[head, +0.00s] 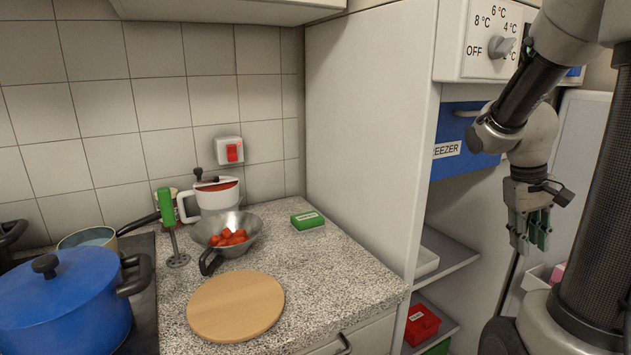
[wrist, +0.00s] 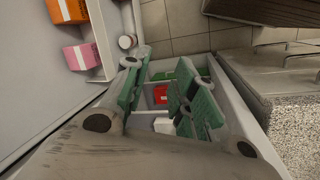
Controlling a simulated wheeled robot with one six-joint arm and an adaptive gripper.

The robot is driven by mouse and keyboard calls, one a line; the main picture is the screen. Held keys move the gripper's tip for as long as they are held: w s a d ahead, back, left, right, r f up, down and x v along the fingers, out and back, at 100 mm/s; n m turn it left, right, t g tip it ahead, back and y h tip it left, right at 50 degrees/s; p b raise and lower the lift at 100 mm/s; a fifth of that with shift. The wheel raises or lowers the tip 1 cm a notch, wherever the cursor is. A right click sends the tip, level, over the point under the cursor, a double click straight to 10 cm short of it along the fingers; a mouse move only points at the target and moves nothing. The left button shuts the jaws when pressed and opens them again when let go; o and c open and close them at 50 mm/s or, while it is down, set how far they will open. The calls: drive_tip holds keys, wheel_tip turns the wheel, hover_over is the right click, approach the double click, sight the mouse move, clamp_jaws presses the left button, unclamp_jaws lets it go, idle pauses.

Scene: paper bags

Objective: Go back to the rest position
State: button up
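My gripper (head: 530,238) hangs at the right of the head view, fingers pointing down, in front of the freezer cabinet and clear of the counter. In the wrist view my gripper (wrist: 160,82) has its two green-padded fingers apart, with nothing held between them. A red bin (wrist: 160,94) and a white box (wrist: 164,126) show in the gap, further off on the shelves. My arm is bent, with its forearm near the temperature dial (head: 501,46).
The shelves (head: 450,258) stand close to my gripper. A pink box (wrist: 80,56) sits on a rack.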

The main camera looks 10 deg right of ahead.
drive_tip(key=s+a+r+n+t+y, duration=0.1)
drive_tip(key=s+a+r+t, duration=0.1)
drive_tip(key=a, duration=0.6)
drive_tip(key=s+a+r+t+y, duration=0.1)
drive_tip(key=s+a+r+t, duration=0.2)
drive_tip(key=s+a+r, duration=0.2)
drive_tip(key=a+r, duration=0.1)
drive_tip(key=a, duration=0.2)
drive_tip(key=shift+s+n+y, duration=0.15)
drive_tip(key=shift+n+y, duration=0.25)
